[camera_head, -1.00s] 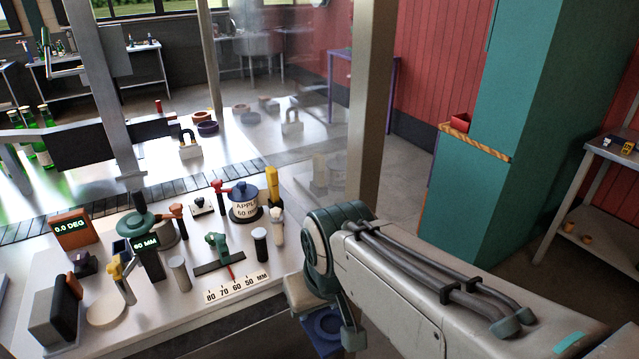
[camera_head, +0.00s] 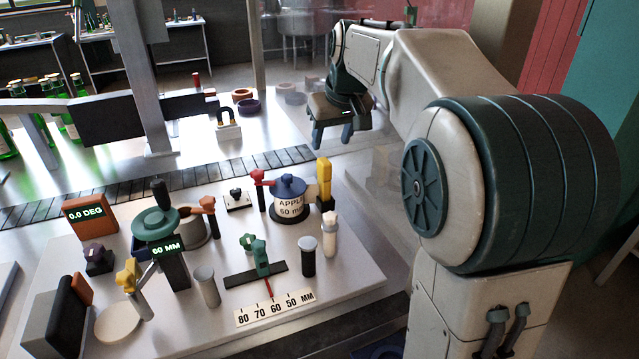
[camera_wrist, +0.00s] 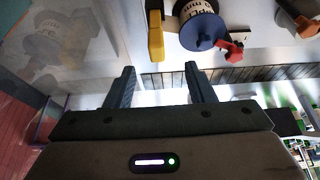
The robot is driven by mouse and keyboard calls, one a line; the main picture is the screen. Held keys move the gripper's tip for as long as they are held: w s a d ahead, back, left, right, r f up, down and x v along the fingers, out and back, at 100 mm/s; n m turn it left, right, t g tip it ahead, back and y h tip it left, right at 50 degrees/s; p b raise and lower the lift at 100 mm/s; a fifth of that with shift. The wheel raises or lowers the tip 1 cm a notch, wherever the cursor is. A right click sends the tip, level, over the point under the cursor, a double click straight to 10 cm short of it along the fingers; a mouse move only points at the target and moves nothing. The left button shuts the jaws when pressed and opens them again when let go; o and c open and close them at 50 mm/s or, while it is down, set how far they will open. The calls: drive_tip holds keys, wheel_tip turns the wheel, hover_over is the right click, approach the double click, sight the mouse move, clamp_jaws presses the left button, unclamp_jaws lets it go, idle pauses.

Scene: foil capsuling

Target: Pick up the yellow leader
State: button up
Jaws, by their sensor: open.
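A yellow upright piece (camera_head: 325,182), which looks like the yellow leader, stands on a dark base beside the blue-topped labelled spool (camera_head: 290,200). In the wrist view the yellow piece (camera_wrist: 155,38) shows at the top, ahead of the fingers, with the spool (camera_wrist: 203,28) to its right. My gripper (camera_head: 332,142) is open and empty, pointing down above and behind the yellow piece, apart from it. Its two fingers also show in the wrist view (camera_wrist: 159,75), with nothing between them.
A conveyor (camera_head: 240,167) runs behind. A clear panel stands near my arm.

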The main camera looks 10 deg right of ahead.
sight(324, 173)
drive_tip(key=x, duration=0.8)
drive_tip(key=shift+w+a+f, duration=0.1)
drive_tip(key=shift+w+f, duration=0.05)
drive_tip(key=shift+p+x, duration=0.7)
drive_tip(key=shift+x, duration=1.95)
drive_tip(key=shift+d, duration=0.3)
clamp_jaws()
